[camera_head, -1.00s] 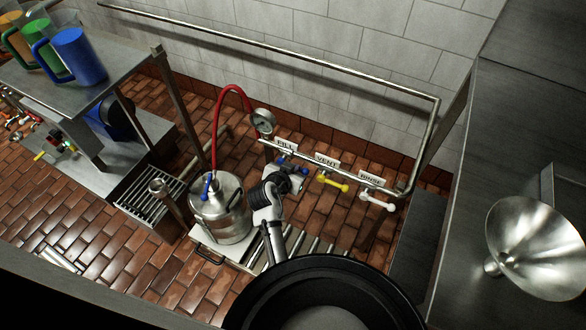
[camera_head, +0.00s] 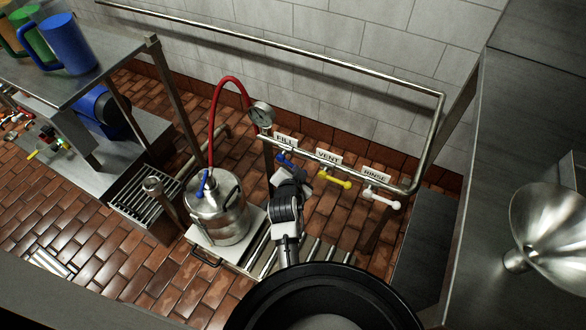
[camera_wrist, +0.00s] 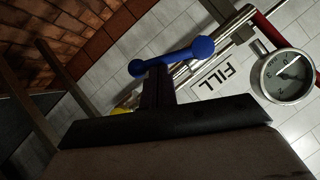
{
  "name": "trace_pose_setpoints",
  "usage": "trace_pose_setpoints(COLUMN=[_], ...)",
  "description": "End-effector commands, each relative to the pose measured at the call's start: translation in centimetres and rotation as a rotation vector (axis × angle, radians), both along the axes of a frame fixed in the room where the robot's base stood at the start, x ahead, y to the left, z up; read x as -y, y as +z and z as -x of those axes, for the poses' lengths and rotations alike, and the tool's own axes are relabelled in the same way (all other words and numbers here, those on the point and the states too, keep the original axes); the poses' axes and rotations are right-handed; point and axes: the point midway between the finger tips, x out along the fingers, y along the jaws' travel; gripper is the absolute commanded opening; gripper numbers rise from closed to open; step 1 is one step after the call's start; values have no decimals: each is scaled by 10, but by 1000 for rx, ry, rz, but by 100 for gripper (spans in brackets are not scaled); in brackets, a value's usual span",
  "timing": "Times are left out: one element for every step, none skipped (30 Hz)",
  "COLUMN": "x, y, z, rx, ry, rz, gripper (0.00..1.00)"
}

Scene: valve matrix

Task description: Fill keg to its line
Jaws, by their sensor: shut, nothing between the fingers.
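The steel keg (camera_head: 218,212) stands upright at centre left, with a red hose (camera_head: 215,120) and a blue fitting on top. Its fill level and line cannot be seen. The blue FILL handle (camera_head: 288,160) is on the pipe beside the FILL sign (camera_head: 285,141); it also shows in the wrist view (camera_wrist: 172,58). My gripper (camera_head: 285,176) is just below this handle. In the wrist view its shut, empty fingers (camera_wrist: 156,82) reach close to the handle; I cannot tell whether they touch. A round gauge (camera_head: 262,115) sits left of the sign; its dial also shows in the wrist view (camera_wrist: 287,76).
The yellow VENT handle (camera_head: 335,180) and white RINSE handle (camera_head: 382,198) are farther right on the pipe. A steel rail (camera_head: 300,60) runs along the wall. A funnel (camera_head: 550,230) is on the right counter; coloured mugs (camera_head: 66,45) stand on the left shelf.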

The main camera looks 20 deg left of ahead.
Motion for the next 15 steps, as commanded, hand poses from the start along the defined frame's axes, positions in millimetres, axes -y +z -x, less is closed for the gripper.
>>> trace_pose_setpoints(x=[1,1,1,1,1,0,0,0,-1,-1,-1,-2,-2,-2,-2], y=[-9,-10,-12,-13,-14,-15,-15,-16,-17,-17,-18,-19,-19,-20,-21], z=[0,0,0,0,0,0,0,0,0,0,0,0,0,0,0], rx=[5,9,15,18,23,28,31,34,36,36,36,35,35,35,35], ry=[-2,-2,-2,-2,-2,-1,-1,-1,-1,-1,0,0,0,0,0], rz=[-37,-60,-88,-110,-130,-156,-175,-192,-196,-194,-193,-192,-192,-191,-191], gripper=[0,0,0,0,0,0,0,0,0,0,0,0,0,0,0])
